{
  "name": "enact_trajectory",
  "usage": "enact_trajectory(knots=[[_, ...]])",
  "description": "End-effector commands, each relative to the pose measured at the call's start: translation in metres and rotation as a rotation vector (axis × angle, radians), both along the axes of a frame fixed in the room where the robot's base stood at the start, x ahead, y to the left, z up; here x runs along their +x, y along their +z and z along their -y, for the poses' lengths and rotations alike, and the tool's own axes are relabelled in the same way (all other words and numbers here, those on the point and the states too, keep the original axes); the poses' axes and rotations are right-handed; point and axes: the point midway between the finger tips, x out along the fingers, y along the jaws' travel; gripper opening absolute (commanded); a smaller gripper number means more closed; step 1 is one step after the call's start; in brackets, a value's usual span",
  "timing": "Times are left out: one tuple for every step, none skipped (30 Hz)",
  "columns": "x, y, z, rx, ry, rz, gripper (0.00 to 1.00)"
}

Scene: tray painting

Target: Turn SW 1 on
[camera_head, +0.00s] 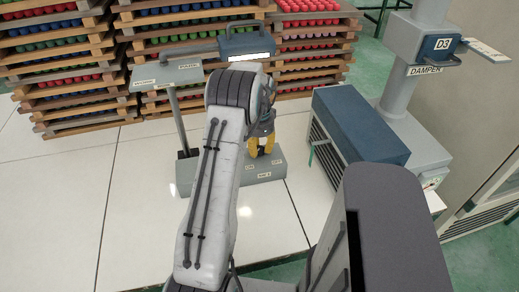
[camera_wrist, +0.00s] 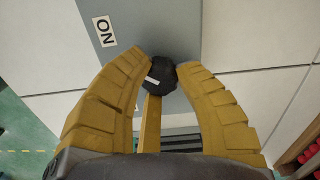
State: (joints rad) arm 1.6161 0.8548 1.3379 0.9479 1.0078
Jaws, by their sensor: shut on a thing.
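A grey switch box (camera_head: 215,181) stands on the tiled floor, with small labels too small to read surely. My gripper (camera_head: 262,146) reaches down over its right part, its yellow fingers hiding the control there. In the wrist view my gripper (camera_wrist: 163,75) is shut with its fingertips on either side of a dark knob (camera_wrist: 153,77) that carries a white mark. A narrow yellow bar runs from the knob between the fingers. An ON label (camera_wrist: 104,31) lies on the grey surface to the upper left of the knob.
A grey stand with a post (camera_head: 178,119) rises at the box's left, bearing a labelled head. A blue-topped unit (camera_head: 358,124) and a DAMPER column (camera_head: 400,65) stand to the right. Wooden racks of coloured pieces (camera_head: 70,75) line the back. White floor tiles lie clear at left.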

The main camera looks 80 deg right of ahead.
Motion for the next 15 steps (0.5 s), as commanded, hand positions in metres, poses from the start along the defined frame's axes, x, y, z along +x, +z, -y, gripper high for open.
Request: enact_trajectory(knots=[[-0.0001, -0.003, -0.0019, 0.007, -0.025, 0.001, 0.0], [-0.0001, -0.003, -0.0019, 0.008, -0.04, 0.0, 0.0], [-0.0001, -0.003, -0.002, 0.008, -0.058, 0.0, 0.0], [-0.0001, -0.003, -0.002, 0.008, -0.071, 0.0, 0.0], [-0.0001, -0.003, -0.002, 0.008, -0.081, 0.0, 0.0], [-0.0001, -0.0029, -0.002, 0.008, -0.095, 0.0, 0.0], [-0.0001, -0.0029, -0.002, 0.008, -0.104, 0.0, 0.0], [-0.0001, -0.0029, -0.002, 0.008, -0.112, 0.0, 0.0], [-0.0001, -0.0029, -0.0021, 0.008, -0.121, 0.0, 0.0], [-0.0002, -0.0029, -0.0021, 0.008, -0.127, 0.0, 0.0], [-0.0002, -0.0028, -0.0021, 0.008, -0.133, 0.0, 0.0], [-0.0001, -0.0028, -0.0021, 0.008, -0.138, 0.0, 0.0], [-0.0001, -0.0028, -0.0021, 0.008, -0.141, 0.0, 0.0], [-0.0001, -0.0028, -0.0021, 0.008, -0.144, 0.0, 0.0], [-0.0001, -0.0028, -0.0021, 0.008, -0.146, 0.0, 0.0]])
